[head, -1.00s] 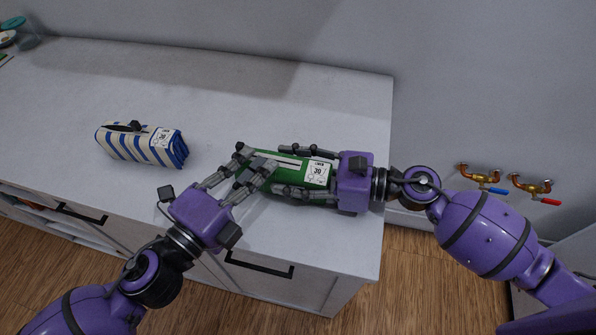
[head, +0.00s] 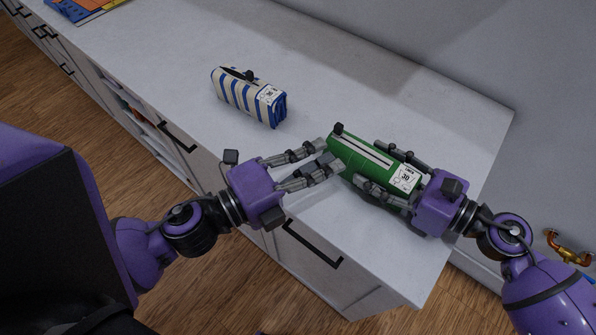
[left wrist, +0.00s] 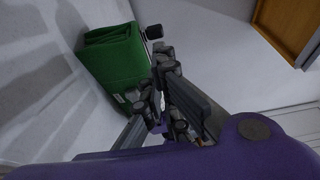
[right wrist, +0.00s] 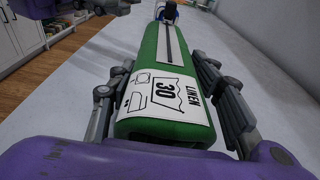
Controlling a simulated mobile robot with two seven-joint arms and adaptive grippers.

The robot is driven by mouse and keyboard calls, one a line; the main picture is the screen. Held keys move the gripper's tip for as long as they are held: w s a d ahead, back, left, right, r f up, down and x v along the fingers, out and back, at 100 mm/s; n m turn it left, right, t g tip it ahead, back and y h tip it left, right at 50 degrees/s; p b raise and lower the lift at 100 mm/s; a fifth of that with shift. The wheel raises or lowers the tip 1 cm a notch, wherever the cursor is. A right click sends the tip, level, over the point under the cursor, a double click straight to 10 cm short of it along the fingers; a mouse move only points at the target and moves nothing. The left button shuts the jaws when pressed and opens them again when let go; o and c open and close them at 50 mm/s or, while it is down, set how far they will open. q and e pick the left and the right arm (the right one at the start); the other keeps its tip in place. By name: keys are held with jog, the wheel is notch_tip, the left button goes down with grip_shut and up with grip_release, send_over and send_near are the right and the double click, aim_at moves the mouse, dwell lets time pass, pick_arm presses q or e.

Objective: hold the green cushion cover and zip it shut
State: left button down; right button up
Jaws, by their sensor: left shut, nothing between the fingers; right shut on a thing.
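The green cushion cover (head: 358,158) lies rolled on the white counter. A pale zip strip with a dark line runs along its top, and a white "LINEN 30" label (right wrist: 160,95) is at its near end. A black zip pull (head: 338,128) stands at the far end; it also shows in the left wrist view (left wrist: 154,32). My right gripper (head: 386,166) is shut on the cover, one finger along each side. My left gripper (head: 332,158) is shut and empty beside the cover's far end; whether it touches the cover I cannot tell.
A blue-and-cream striped cover (head: 245,97) lies on the white counter (head: 385,80) left of the green one. The counter's front edge and a drawer handle (head: 313,243) are below my left gripper. Brass taps (head: 568,247) are on the wall at right.

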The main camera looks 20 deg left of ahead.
jog(key=shift+s+f, duration=0.1)
jog(key=shift+f, duration=0.1)
pick_arm(q)
jog(key=v, duration=0.5)
jog(key=shift+s+d, duration=0.15)
jog(key=shift+s, duration=0.1)
pick_arm(e)
jog(key=o, duration=1.5)
jog(key=shift+a, duration=0.1)
jog(key=shift+r, duration=0.1)
